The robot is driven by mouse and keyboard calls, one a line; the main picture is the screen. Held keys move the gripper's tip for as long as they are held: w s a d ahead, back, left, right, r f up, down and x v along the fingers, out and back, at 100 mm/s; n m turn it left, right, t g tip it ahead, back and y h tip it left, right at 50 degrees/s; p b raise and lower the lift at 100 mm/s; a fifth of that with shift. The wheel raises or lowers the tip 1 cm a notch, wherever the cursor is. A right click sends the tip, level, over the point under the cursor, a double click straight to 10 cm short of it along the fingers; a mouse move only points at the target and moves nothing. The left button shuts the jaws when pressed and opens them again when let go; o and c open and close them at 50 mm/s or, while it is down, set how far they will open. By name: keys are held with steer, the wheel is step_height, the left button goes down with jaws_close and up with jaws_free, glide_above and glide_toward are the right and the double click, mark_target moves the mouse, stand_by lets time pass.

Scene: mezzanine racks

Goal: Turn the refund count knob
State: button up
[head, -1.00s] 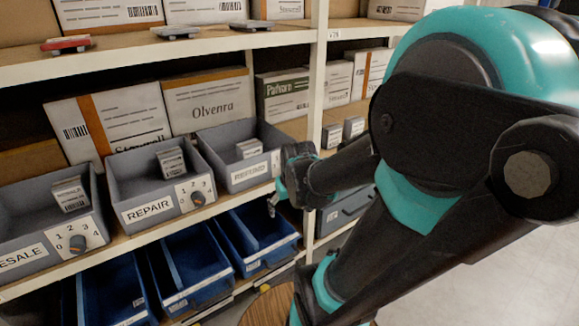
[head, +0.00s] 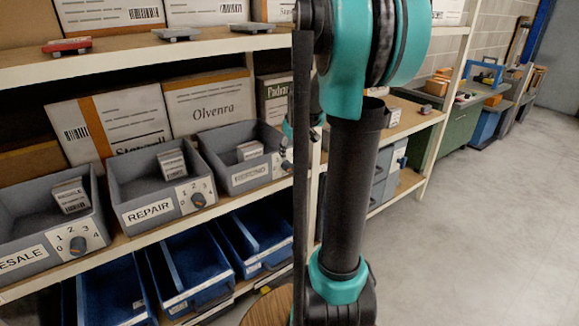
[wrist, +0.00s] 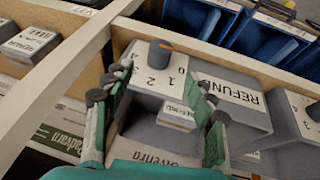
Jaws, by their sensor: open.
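The refund count knob (wrist: 160,53) is dark with an orange pointer mark, on a white numbered dial plate (wrist: 152,80) at the end of the grey refund bin (wrist: 222,122) in the wrist view. The REFUND label (wrist: 233,93) sits beside the dial. My gripper (wrist: 162,88) is open and empty, its fingers spread on either side of the plate. The knob shows between and beyond the fingertips; I see no contact. In the head view the refund bin (head: 228,140) is in the middle, and my arm hides most of its dial end.
A repair bin (head: 115,185) and a resale bin (head: 20,235), each with a knob, stand to the left. Blue bins (head: 185,275) fill the shelf below. A pale rack upright (head: 313,200) stands close by the refund bin. Open floor (head: 470,240) lies to the right.

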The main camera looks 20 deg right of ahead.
mark_target(291, 164)
steer(key=x, duration=1)
steer(key=c, duration=1.2)
steer(key=shift+o, duration=0.2)
steer(key=shift+d+y, duration=0.15)
steer(key=shift+y, duration=0.15)
steer(key=y, duration=0.1)
steer(key=m+g+y, duration=0.1)
steer(key=y, duration=0.1)
steer(key=shift+w+d, duration=0.1)
steer(key=shift+d, duration=0.2)
steer(key=shift+d+f+m+g+y, duration=0.1)
steer(key=shift+m+g+y, duration=0.2)
steer(key=shift+y, duration=0.75)
steer(key=shift+d+f+m+g+y, duration=0.1)
steer(key=shift+g+y, duration=0.3)
steer(key=shift+y, duration=0.65)
